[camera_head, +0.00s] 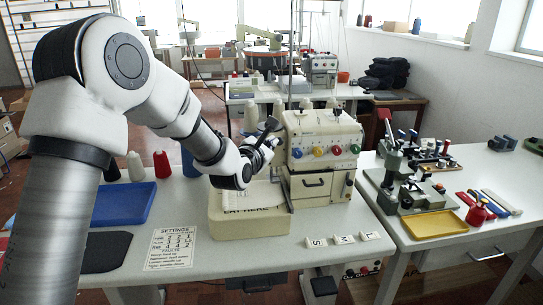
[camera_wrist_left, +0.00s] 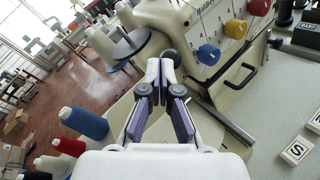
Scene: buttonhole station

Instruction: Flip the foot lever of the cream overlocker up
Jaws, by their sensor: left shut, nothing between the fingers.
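The cream overlocker (camera_head: 312,128) stands on the white table in the middle of the head view, with coloured dials on its front. It fills the top of the left wrist view (camera_wrist_left: 185,28). My left gripper (camera_head: 264,138) is at the machine's left side, shut and empty. In the left wrist view its fingertips (camera_wrist_left: 160,68) point at the machine's side. A dark round knob (camera_wrist_left: 170,54), which looks like the end of the foot lever, shows just beyond the fingertips. I cannot tell whether they touch it. The lever's arm is largely hidden. My right gripper is in neither view.
Thread spools (camera_head: 162,164) and a blue tray (camera_head: 124,205) stand to the left. Letter tiles (camera_head: 343,239) lie in front of the machine. A press (camera_head: 408,185) and a yellow tray (camera_head: 434,225) are right.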

